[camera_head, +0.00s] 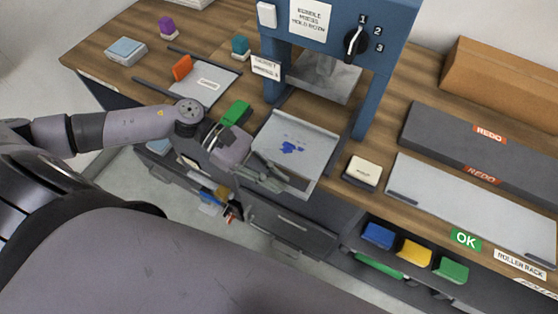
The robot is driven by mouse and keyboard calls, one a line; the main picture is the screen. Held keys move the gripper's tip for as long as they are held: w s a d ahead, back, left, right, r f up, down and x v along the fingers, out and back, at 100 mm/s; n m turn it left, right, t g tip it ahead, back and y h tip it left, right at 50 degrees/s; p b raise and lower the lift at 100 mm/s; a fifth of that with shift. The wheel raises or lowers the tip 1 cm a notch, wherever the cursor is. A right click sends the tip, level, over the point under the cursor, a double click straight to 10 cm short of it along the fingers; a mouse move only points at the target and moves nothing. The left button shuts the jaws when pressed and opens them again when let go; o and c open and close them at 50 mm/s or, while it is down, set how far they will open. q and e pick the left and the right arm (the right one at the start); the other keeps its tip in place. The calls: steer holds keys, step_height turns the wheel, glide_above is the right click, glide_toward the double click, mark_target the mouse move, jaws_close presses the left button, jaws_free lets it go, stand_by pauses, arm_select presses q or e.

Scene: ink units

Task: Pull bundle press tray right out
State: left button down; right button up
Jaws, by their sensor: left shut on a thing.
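The bundle press (388,28) is a blue frame with a rotary switch, at the back middle of the bench in the head view. Its grey tray (316,150) sticks out toward me from between the press legs, with a blue ink mark on its surface. My left gripper (286,184) is at the tray's near edge, shut on the tray. The exact finger contact is partly hidden by the gripper itself. The far end of the tray, under the press, is hard to make out. My right gripper does not show.
Left of the tray lie a green block (236,113), an orange block (182,68) and a sheet with dark rails. Right of it are a cream block (362,171) and the white OK board (460,207). Open drawers with coloured items show below the bench edge.

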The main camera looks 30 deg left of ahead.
arm_select(q)
steer(key=c, duration=2)
jaws_free()
steer(key=o, duration=0.3)
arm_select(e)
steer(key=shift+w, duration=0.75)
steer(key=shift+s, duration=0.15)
arm_select(q)
steer(key=shift+a, duration=0.1)
steer(key=v, duration=1.1)
steer(key=shift+w+a+r, duration=0.1)
steer(key=shift+a+r, duration=0.05)
steer(key=shift+a, duration=0.25)
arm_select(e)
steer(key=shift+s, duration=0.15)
